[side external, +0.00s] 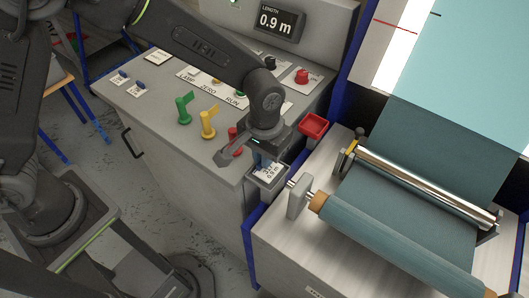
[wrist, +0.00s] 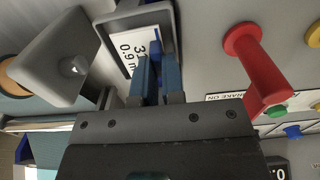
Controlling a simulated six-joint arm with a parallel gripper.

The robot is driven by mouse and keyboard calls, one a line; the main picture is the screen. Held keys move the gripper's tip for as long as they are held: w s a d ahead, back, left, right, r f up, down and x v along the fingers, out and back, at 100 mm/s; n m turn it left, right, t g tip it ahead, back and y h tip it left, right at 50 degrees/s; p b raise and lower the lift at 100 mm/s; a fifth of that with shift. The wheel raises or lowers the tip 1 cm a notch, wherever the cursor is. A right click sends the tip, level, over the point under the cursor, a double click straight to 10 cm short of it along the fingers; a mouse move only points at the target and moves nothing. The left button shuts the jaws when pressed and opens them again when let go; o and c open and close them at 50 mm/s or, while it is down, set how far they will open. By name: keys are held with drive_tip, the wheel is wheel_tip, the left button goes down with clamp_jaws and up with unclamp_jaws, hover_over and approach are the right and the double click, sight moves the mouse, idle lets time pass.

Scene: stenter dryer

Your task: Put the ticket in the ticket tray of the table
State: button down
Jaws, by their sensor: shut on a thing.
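The ticket (side external: 270,171) is a small white card printed with "0.9 m". In the wrist view the ticket (wrist: 128,50) lies within the outline of a small grey open-topped tray (wrist: 176,30), with a blue tab at the fingertips. My gripper (side external: 262,160) points down over this grey tray (side external: 257,182) beside the console's front corner. In the wrist view my gripper's blue fingers (wrist: 158,75) are closed on the ticket's blue tab. I cannot tell whether the ticket touches the tray floor. The fingers hide part of the ticket.
Green (side external: 184,110), yellow (side external: 208,124) and red (side external: 233,140) levers stand on the console left of my gripper. A bracket (side external: 299,196) and teal fabric roll (side external: 395,240) are close on the right.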

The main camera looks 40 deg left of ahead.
drive_tip(key=shift+f, duration=0.45)
drive_tip(key=c, duration=1.2)
unclamp_jaws()
drive_tip(key=shift+a, duration=0.1)
drive_tip(key=shift+r, duration=0.1)
wheel_tip(320, 180, up, 13)
drive_tip(key=shift+r, duration=0.1)
